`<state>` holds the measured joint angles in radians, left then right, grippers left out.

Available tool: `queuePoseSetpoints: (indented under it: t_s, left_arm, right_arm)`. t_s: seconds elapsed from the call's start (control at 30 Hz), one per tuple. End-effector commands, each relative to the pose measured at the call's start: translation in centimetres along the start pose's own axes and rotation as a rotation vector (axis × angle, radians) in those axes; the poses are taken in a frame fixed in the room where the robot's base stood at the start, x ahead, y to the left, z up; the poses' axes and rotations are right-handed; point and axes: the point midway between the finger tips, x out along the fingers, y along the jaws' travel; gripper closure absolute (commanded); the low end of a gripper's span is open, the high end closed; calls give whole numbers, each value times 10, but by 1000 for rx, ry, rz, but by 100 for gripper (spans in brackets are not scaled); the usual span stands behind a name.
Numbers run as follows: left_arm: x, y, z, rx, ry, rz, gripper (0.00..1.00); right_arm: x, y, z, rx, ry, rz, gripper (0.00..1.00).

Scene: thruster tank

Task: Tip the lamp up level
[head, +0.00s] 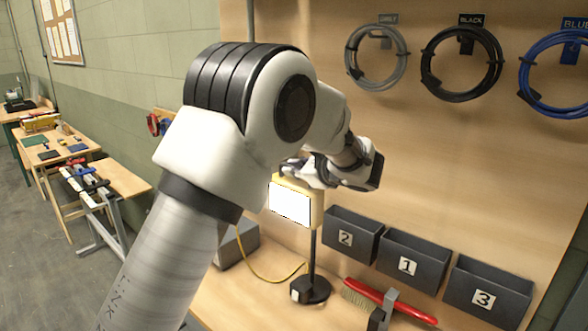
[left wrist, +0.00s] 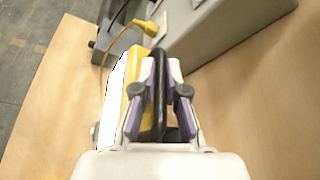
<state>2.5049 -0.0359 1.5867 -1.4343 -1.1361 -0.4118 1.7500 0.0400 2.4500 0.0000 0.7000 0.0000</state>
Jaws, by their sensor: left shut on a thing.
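The lamp (head: 291,204) is a yellow box with a bright white lit face, on a thin black post with a round black base (head: 311,289). Its lit face points to the front left in the head view; I cannot tell its exact tilt. My left gripper (head: 300,172) is at the top of the lamp, partly hidden by my arm. In the left wrist view, my left gripper (left wrist: 160,108) is shut on the lamp's black handle (left wrist: 158,95), between the two fingers. The yellow housing (left wrist: 134,90) and white face lie just left of it. My right gripper is out of view.
Grey bins numbered 2 (head: 352,232), 1 (head: 414,260) and 3 (head: 486,290) line the back right of the bench. A red-handled brush (head: 395,302) lies in front. A yellow cable (head: 262,273) runs left from the lamp toward a grey box (head: 238,243). Cable coils hang above.

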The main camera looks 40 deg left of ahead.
Motion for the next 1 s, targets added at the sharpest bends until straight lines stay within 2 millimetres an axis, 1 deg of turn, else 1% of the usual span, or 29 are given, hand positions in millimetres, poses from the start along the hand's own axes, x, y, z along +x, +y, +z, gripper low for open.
queuePoseSetpoints:
  t_s: [0.13, 0.2, 0.23, 0.77, 0.87, 0.97, 1.0]
  left_arm:
    - [0, 0, 0, 0, 2, -2, 100]
    - [0, 0, 0, 0, 2, -2, 70]
    - [0, 0, 0, 0, 2, -2, 63]
    - [-1, 0, 0, 0, 1, -1, 63]
    - [-11, -1, 0, 0, 0, -3, 63]
    - [-30, -1, 1, 0, -1, -6, 63]
    - [-40, -2, 1, -1, -2, -7, 63]
  right_arm:
    - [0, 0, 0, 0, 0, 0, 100]
    - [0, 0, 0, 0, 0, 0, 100]
    - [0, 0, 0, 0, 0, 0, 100]
    - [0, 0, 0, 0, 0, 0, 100]
    - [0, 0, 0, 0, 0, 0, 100]
    - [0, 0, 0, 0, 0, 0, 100]
    - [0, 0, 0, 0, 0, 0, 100]
